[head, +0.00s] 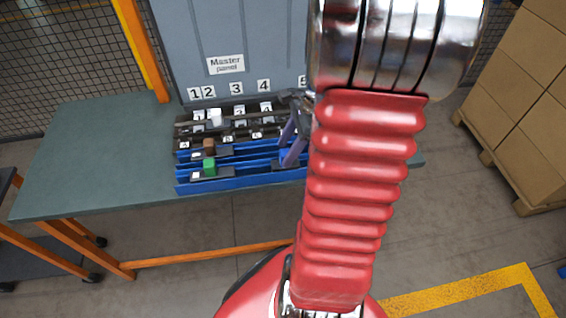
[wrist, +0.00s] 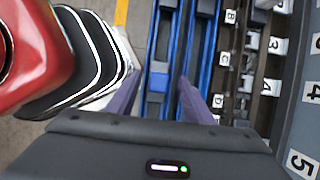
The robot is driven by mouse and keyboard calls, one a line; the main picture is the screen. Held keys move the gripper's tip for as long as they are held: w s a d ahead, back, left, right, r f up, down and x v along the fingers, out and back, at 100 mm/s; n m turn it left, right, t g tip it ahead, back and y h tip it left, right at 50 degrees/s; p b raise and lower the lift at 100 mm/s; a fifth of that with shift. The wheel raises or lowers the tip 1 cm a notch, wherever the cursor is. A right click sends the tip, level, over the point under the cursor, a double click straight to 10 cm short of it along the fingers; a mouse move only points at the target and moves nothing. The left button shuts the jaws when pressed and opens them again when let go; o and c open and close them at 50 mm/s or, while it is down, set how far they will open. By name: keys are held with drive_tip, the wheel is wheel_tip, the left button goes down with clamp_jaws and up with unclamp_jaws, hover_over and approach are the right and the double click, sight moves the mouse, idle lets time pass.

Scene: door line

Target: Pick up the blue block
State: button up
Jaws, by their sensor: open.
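What looks like the blue block (wrist: 158,82) shows in the wrist view on a grey carrier in a blue rail. It lies between the lines of my two purple fingers, and I cannot tell its exact height against them. My gripper (wrist: 160,82) is open, with one finger on each side of that rail section and nothing held. In the head view my gripper (head: 290,143) is over the right part of the rails, partly behind my red arm. I cannot make out the blue block in the head view.
A green block (head: 209,164), a brown block (head: 209,146) and a white block (head: 215,118) stand on carriers to the left. Blue rails (head: 235,181) lie on the green table (head: 100,150). The grey master panel (head: 235,45) rises behind. The table's left side is clear.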

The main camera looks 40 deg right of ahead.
sight(277, 166)
drive_tip(key=shift+x, duration=1.15)
drive_tip(key=shift+c, duration=0.6)
clamp_jaws()
